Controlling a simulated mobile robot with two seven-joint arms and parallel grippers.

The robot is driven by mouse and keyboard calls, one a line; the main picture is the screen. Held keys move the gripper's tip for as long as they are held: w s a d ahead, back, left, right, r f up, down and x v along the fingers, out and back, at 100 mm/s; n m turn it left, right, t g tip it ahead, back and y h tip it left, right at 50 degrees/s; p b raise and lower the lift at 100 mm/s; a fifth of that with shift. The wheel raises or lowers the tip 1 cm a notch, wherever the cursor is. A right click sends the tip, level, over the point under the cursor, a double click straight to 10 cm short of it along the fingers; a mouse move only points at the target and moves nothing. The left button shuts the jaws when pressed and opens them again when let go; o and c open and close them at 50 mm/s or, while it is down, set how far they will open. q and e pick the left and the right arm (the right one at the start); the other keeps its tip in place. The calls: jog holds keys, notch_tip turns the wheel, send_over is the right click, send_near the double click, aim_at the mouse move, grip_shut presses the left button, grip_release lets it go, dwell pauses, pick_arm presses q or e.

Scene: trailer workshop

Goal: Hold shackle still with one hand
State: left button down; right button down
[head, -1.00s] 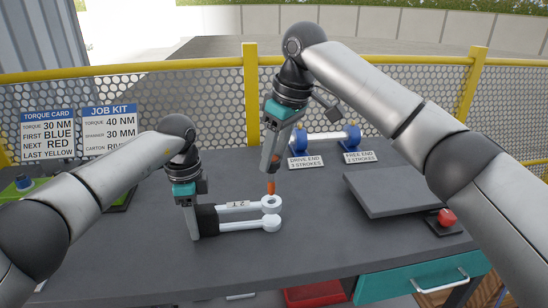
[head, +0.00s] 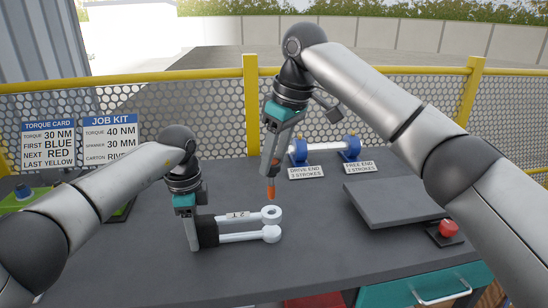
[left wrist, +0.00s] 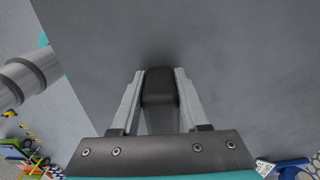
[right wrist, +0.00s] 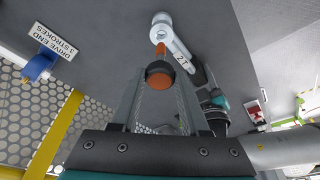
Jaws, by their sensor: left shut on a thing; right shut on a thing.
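The pale shackle (head: 240,237) lies along the bench with its two arms pointing right; its upper arm ends in a ringed eye (head: 271,214) and carries a "2T" tag. Its black end (head: 207,231) is between the fingers of my left gripper (head: 195,240), which is shut on it. The left wrist view shows this black block (left wrist: 160,88) clamped there. My right gripper (head: 270,168) is shut on an orange-tipped pin (head: 270,188), held nearly upright above the eye with a small gap. In the right wrist view the pin's round orange end (right wrist: 159,75) shows between the fingers.
A grey slab (head: 395,202) and a red button (head: 447,229) are on the right. A blue-ended roller (head: 325,149) stands at the back behind the "drive end" and "free end" cards. Torque and job cards (head: 47,143) stand at the left. Bare bench lies in front of the shackle.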

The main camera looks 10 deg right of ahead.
jog(key=shift+r, duration=1.5)
pick_arm(q)
grip_release()
jog(key=shift+r, duration=0.1)
pick_arm(e)
jog(key=shift+r, duration=0.1)
pick_arm(q)
jog(key=shift+r+p, duration=4.85)
jog(key=shift+r, duration=0.6)
pick_arm(e)
notch_tip(320, 180, up, 9)
jog(key=shift+r, duration=0.2)
